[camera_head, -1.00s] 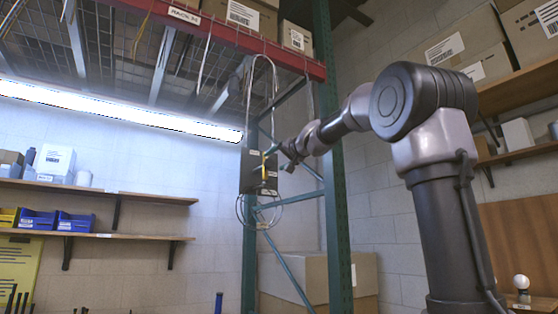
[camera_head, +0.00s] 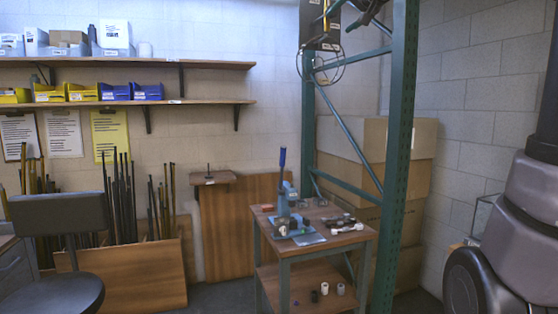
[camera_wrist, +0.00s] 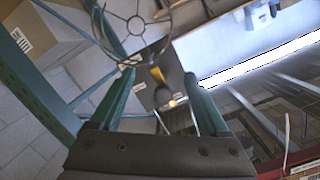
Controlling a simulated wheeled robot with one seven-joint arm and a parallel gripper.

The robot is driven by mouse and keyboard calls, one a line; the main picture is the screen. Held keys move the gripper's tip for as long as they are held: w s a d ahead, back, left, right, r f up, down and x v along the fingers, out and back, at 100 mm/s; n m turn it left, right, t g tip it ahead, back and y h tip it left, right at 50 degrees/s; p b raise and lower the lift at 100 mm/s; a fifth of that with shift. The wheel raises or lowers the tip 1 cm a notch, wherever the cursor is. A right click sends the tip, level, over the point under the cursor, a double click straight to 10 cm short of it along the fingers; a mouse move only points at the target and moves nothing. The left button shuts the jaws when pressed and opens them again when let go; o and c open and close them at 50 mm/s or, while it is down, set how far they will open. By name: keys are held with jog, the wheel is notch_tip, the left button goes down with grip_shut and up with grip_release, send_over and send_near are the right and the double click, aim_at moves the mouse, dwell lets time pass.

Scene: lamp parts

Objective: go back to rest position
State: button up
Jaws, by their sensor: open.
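My gripper (camera_wrist: 160,78) shows in the wrist view with its two fingers spread wide apart. Nothing is held between them. Beyond the fingers is a dark box (camera_wrist: 152,90) with a yellow part, mounted on the rack. A round wire ring with spokes (camera_wrist: 135,27) shows above the left finger; I cannot tell what it hangs from. In the head view, the dark box (camera_head: 320,28) is at the top on the green rack post, with a wire loop below it. A dark end of my arm shows beside it at the top edge; most of the arm is out of frame.
A green rack post (camera_head: 400,130) stands right of centre, before cardboard boxes (camera_head: 425,190). A small work table (camera_head: 340,240) holds a blue press and loose parts. A chair (camera_head: 60,240) stands front left. Wall shelves (camera_head: 120,65) hold bins. A bright tube light (camera_wrist: 265,60) is near the gripper.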

jog(key=s+d+f+g+h, duration=0.1)
jog(key=s+f+g, duration=0.3)
jog(key=s+f, duration=1)
jog(key=s+d+f+m+g+h, duration=0.1)
jog(key=s+d+f+g+h, duration=0.1)
jog(key=s+f, duration=1.2)
notch_tip(320, 180, down, 6)
jog(key=shift+s+d+f+m+g+h, duration=0.1)
jog(key=shift+s+d+m+g+h, duration=0.15)
jog(key=shift+d+g, duration=0.7)
